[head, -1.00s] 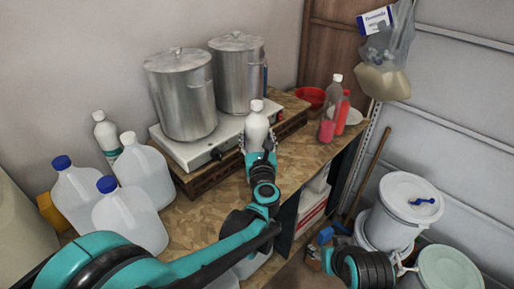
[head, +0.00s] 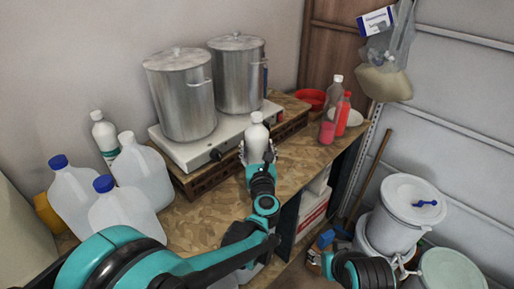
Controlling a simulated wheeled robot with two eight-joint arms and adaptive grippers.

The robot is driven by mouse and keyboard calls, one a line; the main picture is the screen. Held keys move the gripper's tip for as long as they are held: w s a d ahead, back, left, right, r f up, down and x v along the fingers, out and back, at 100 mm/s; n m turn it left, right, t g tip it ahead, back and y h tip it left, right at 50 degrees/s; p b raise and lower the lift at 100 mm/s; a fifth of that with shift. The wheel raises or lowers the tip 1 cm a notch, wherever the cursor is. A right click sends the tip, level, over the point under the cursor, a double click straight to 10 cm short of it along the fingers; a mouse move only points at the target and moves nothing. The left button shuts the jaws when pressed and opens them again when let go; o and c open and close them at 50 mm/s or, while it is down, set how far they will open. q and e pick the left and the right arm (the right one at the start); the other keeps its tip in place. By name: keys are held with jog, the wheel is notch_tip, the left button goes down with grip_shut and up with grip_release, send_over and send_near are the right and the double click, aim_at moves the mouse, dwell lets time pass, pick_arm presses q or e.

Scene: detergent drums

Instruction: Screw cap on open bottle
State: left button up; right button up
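A white bottle with a white top (head: 256,137) stands upright at the front of the hot plate in the head view. My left gripper (head: 257,152) has its fingers on both sides of this bottle and is shut on it. Whether the bottle's top is a cap or a bare neck is too small to tell. My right gripper (head: 402,266) is low at the right, beside the white drum; its fingers are partly hidden by my wrist, and I cannot tell whether it holds anything. No loose cap is clearly visible.
Two steel pots (head: 184,95) stand on the hot plate (head: 180,150). Jugs with blue and white caps (head: 125,208) crowd the left. Red and clear bottles (head: 342,115) and a red bowl (head: 311,98) are at the far end. A lidded white drum (head: 398,215) stands on the floor.

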pick_arm(q)
jog(key=shift+o, duration=0.8)
jog(key=shift+r, duration=0.2)
jog(key=s+d+p, duration=0.1)
jog(key=s+p, duration=0.1)
jog(key=s, duration=1)
jog(key=shift+f, duration=0.1)
